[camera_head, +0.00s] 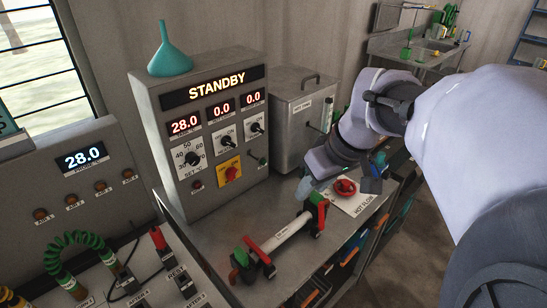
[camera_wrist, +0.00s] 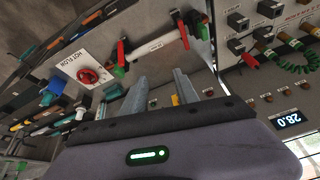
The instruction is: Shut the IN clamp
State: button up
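A white tube (camera_head: 287,232) lies across the grey bench with a green-and-red clamp at each end. The near-left clamp (camera_head: 262,256) has its red lever tilted out from the green part. I cannot read which clamp is IN. The tube also shows in the wrist view (camera_wrist: 155,46), with one clamp's red lever (camera_wrist: 184,32) at its right end. My gripper (camera_head: 340,184) is above the bench by the far-right clamp. Its two fingers (camera_wrist: 160,77) are apart, with nothing between them.
A red knob (camera_head: 345,187) on a HOT FLOW plate (camera_head: 358,204) lies below my gripper. A control box (camera_head: 212,130) reading STANDBY, topped by a teal funnel (camera_head: 169,53), stands behind the tube. A steel box (camera_head: 297,100) stands beside it. A panel with green hose (camera_head: 70,241) is left.

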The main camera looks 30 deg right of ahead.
aim_at(323, 205)
jog(key=d+f+n, duration=0.2)
jog(key=d, duration=1)
jog(key=b+x, duration=0.2)
jog(key=x, duration=0.3)
jog(key=b+x, duration=0.2)
jog(key=x, duration=0.4)
jog(key=a+b+x, duration=0.1)
jog(key=b+x, duration=0.1)
jog(key=x, duration=0.4)
jog(key=shift+w+a+r, duration=0.1)
jog(key=shift+w+r, duration=0.05)
jog(key=shift+r, duration=0.05)
grip_shut()
